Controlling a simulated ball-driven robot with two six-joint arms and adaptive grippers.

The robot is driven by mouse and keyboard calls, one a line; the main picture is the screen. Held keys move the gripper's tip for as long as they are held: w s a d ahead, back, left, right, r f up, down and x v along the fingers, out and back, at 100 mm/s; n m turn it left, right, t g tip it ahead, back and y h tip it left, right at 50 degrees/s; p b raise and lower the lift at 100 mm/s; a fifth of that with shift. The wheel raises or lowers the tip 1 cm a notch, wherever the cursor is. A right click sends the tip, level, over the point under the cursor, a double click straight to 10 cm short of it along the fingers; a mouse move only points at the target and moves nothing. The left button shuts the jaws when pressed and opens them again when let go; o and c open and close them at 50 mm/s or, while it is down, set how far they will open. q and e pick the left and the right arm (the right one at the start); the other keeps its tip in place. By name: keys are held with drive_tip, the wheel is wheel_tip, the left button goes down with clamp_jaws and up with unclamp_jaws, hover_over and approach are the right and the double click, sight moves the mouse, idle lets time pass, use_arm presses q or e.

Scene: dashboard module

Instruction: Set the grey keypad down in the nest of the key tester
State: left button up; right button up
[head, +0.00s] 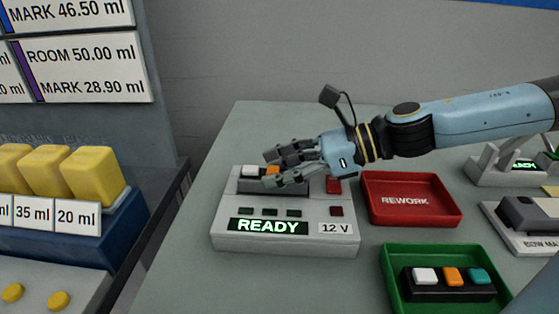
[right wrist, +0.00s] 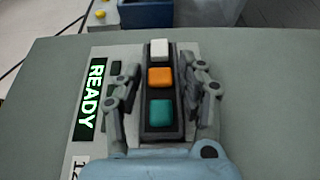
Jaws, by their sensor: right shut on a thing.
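The grey keypad (head: 258,186), with white, orange and teal keys, is over the back part of the key tester (head: 285,240). The right wrist view shows the keypad (right wrist: 160,87) lengthwise between the fingers. My right gripper (head: 285,168) is shut on its long sides. The fingers partly hide the keypad in the head view, and the nest is hidden under it. I cannot tell whether the keypad touches the nest floor. The tester's display reads READY, beside a 12 V label. My left gripper is not in view.
A red REWORK tray (head: 412,218) stands right of the tester. A green tray (head: 395,285) in front of it holds a black keypad (head: 448,290) with white, orange and teal keys. Other devices (head: 520,228) stand at the right edge. The bench left of the tester is clear.

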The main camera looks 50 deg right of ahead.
drive_tip(key=shift+f+b, duration=0.45)
drive_tip(key=shift+f, duration=0.1)
drive_tip(key=o, duration=1.3)
